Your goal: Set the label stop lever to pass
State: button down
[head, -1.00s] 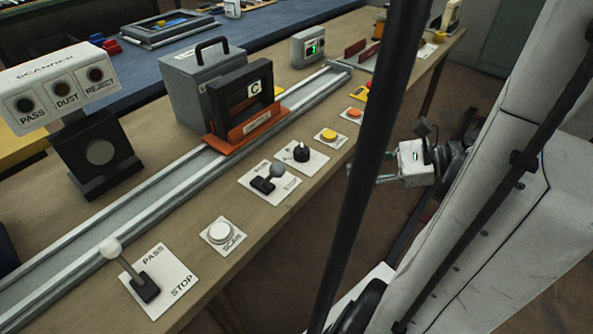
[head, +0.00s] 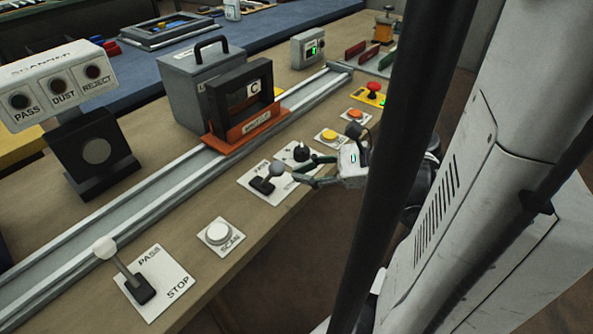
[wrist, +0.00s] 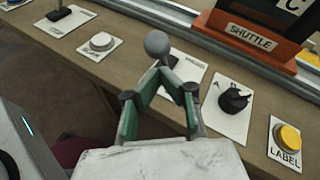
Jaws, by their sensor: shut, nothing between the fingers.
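The label stop lever is a dark lever with a grey ball knob (head: 275,169) on a white plate lettered PASS and STOP. The knob leans to the right, toward the STOP side, in the head view. In the wrist view the knob (wrist: 157,44) stands just beyond my fingertips and hides part of the plate. My gripper (head: 287,171) is shut and empty, its fingertips close beside the knob. In the wrist view the tips of my gripper (wrist: 165,71) meet just below the knob; I cannot tell whether they touch it.
A black knob (head: 301,152) and a yellow LABEL button (head: 329,136) sit beside the lever. A white SCAN button (head: 218,232) and a second lever with a white ball (head: 104,248) stand to the left. The orange shuttle (head: 240,134) sits on the rail behind.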

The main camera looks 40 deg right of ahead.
aim_at(284, 164)
jog(key=shift+w+a+r, duration=0.25)
jog(key=shift+w+a, duration=0.2)
jog(key=shift+a, duration=0.05)
jog(key=shift+r, duration=0.15)
jog(key=r+p, duration=0.1)
jog(key=w+g+p, duration=0.1)
jog(key=p, duration=0.1)
jog(key=shift+w+a+r+m+g+h+p, duration=0.2)
jog(key=shift+w+r+m+g+h+p, duration=0.1)
jog(key=shift+r+h, duration=0.1)
jog(key=w+a+r+m+g+h+p, duration=0.1)
jog(key=w+g+h+p, duration=0.1)
jog(key=w+g+p, duration=0.2)
jog(key=w+g, duration=0.2)
jog(key=w, duration=0.1)
jog(key=shift+w+a+r+m+p, duration=0.3)
jog(key=shift+r+m+p, duration=0.1)
jog(key=shift+r+p, duration=0.6)
jog(key=shift+r, duration=0.25)
